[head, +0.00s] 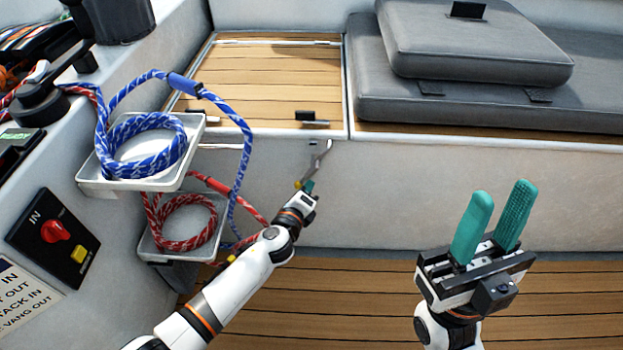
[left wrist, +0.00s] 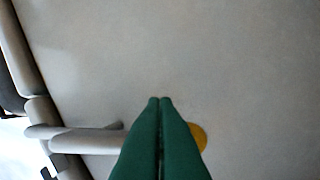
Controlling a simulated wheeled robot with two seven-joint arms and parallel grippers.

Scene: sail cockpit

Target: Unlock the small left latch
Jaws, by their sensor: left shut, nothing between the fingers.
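A small metal latch (head: 321,153) with a curved lever sits on the white front of the seat locker, just under its edge. A yellow round part, partly hidden by the fingers, shows in the left wrist view (left wrist: 200,136), with a grey bar-like part (left wrist: 75,133) to the left. My left gripper (head: 310,184) is shut and empty, its green fingertips close to the lower end of the lever. Whether they touch it cannot be told. My right gripper (head: 502,192) is open and empty, in front of the locker wall to the right.
Two trays hold coiled ropes, a blue one (head: 140,150) above a red one (head: 187,222), left of my left arm. A blue rope hangs near that arm. A wooden lid (head: 262,85) and grey cushions (head: 470,45) lie above. The wall between the grippers is clear.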

